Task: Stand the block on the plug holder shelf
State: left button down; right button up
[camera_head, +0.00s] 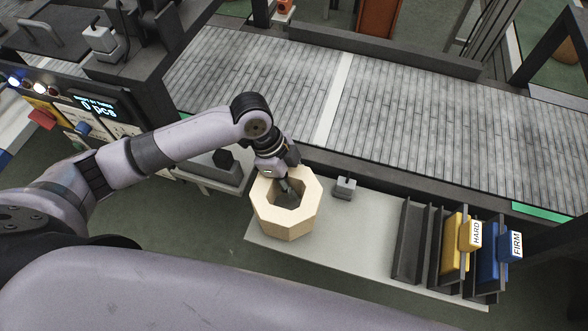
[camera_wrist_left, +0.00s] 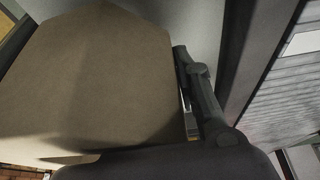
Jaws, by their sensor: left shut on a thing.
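The block (camera_head: 287,222) is a pale wooden octagonal ring with a wide hole through it. It is in the middle of the head view, over the left end of a light grey shelf (camera_head: 345,240). My left gripper (camera_head: 287,187) reaches down at the block's far rim and is shut on it; its fingertips are partly hidden. In the left wrist view the block (camera_wrist_left: 85,85) fills the left side, with a dark finger (camera_wrist_left: 205,100) along its right edge. I cannot tell whether the block touches the shelf. My right gripper is not in view.
A small grey plug-like piece (camera_head: 344,188) stands just right of the block. Dark slots with yellow (camera_head: 454,243) and blue (camera_head: 488,265) plates labelled HARD and FIRM stand at the shelf's right end. A slatted conveyor (camera_head: 420,120) runs behind. The shelf's middle is clear.

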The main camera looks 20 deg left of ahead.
pick_arm(q)
jog(key=shift+d+f, duration=0.1)
jog(key=shift+f, duration=2.3)
jog(key=shift+f, duration=0.1)
jog(key=c, duration=1.2)
grip_release()
jog(key=shift+f, duration=0.1)
jog(key=v, duration=1.2)
jog(key=shift+b, duration=0.35)
